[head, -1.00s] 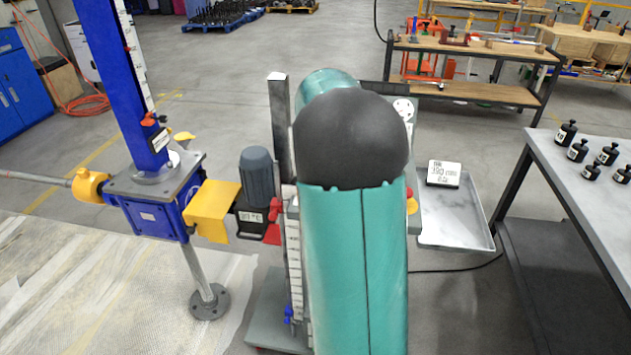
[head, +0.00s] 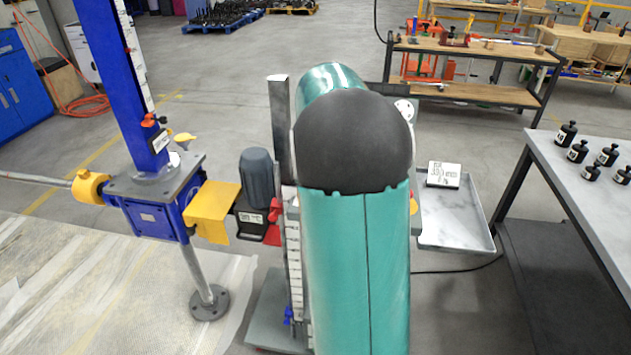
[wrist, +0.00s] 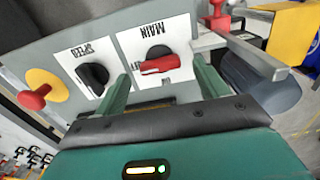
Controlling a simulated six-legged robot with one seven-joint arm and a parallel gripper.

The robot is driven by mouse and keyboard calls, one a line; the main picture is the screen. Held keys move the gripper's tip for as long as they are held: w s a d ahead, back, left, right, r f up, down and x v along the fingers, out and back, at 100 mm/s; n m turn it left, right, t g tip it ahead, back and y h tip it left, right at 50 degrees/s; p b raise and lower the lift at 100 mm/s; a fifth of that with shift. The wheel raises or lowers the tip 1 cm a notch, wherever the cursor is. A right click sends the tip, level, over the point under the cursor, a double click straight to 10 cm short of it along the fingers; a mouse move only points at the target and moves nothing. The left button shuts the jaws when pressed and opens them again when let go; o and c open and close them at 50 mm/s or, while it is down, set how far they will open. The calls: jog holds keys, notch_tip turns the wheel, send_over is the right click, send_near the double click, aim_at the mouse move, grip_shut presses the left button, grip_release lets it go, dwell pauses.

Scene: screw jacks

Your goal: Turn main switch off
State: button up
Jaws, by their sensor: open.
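The main switch (wrist: 155,62) is in the wrist view, on a white plate labelled MAIN that appears upside down. It has a black knob with a red handle lying roughly crosswise in the picture. My gripper (wrist: 160,72) is open, with one green finger to the left of the switch and the other to its right. The handle lies between the fingertips in the picture; I cannot tell whether either finger touches it. In the head view my teal arm hides the gripper and the main switch.
Beside the main switch are a black SPEED knob (wrist: 92,78) and a red button on a yellow disc (wrist: 36,97). A grey bar (wrist: 245,50) juts out close to the right finger. The blue screw jack (head: 150,205) stands left of my arm.

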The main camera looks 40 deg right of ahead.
notch_tip(320, 180, up, 12)
jog(key=shift+f, duration=0.25)
jog(key=shift+a, duration=0.1)
dwell(0.4)
